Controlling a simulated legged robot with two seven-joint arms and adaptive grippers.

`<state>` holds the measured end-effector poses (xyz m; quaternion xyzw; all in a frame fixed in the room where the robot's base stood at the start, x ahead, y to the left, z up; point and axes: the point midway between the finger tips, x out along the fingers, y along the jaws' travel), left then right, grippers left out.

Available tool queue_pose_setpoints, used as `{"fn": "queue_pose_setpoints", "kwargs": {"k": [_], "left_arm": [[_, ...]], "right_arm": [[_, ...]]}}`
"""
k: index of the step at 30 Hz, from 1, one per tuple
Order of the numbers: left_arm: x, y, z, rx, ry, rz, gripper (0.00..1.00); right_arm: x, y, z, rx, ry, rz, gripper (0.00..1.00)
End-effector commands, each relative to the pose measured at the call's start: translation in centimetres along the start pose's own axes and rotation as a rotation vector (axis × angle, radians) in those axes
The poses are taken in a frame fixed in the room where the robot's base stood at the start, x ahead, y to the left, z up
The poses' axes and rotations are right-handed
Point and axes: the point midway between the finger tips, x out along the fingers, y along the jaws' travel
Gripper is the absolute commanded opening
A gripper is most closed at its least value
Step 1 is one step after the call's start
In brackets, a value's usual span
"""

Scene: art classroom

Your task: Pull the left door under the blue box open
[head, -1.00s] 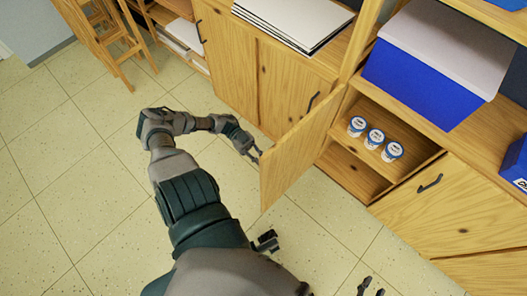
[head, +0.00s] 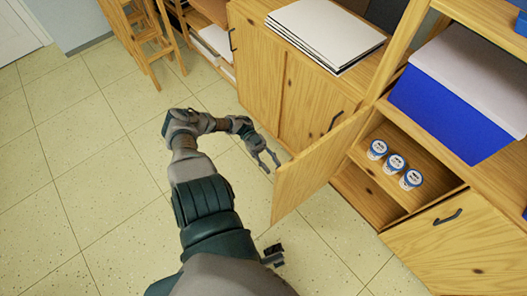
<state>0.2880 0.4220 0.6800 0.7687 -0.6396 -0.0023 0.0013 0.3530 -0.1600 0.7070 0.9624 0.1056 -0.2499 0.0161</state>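The blue box (head: 452,98) with a pale lid stands on the wooden cabinet at the right. The left door (head: 308,170) under it stands swung out from the cabinet, and the compartment (head: 376,196) behind it shows. My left gripper (head: 271,164) is beside the door's outer side, left of its free edge. Its two fingers are apart with nothing between them. I cannot tell whether a finger touches the door. The door's handle is hidden. My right gripper does not show clearly; only a small dark piece shows near the bottom.
Three small white-and-blue cups (head: 394,163) stand on the upper shelf inside the compartment. The neighbouring right door (head: 462,240) is shut. White boards (head: 326,36) lie on the left cabinet. A wooden stool (head: 150,45) stands at the back left. The tiled floor (head: 85,165) at left is clear.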

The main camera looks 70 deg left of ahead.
Motion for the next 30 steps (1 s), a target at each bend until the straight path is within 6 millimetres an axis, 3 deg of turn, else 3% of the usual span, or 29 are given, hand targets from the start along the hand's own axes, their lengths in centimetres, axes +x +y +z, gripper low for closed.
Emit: {"fn": "queue_pose_setpoints", "kwargs": {"k": [6, 12, 30], "left_arm": [[-5.0, -0.2, 0.2, 0.001, -0.001, -0.004, 0.37], [-7.3, -0.2, 0.3, 0.001, -0.001, -0.003, 0.37], [-8.0, -0.1, 0.2, -0.002, 0.001, 0.000, 0.37]], "right_arm": [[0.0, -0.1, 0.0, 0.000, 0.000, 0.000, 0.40], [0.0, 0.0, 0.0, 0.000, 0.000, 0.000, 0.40], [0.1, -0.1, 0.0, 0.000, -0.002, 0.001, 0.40]]}}
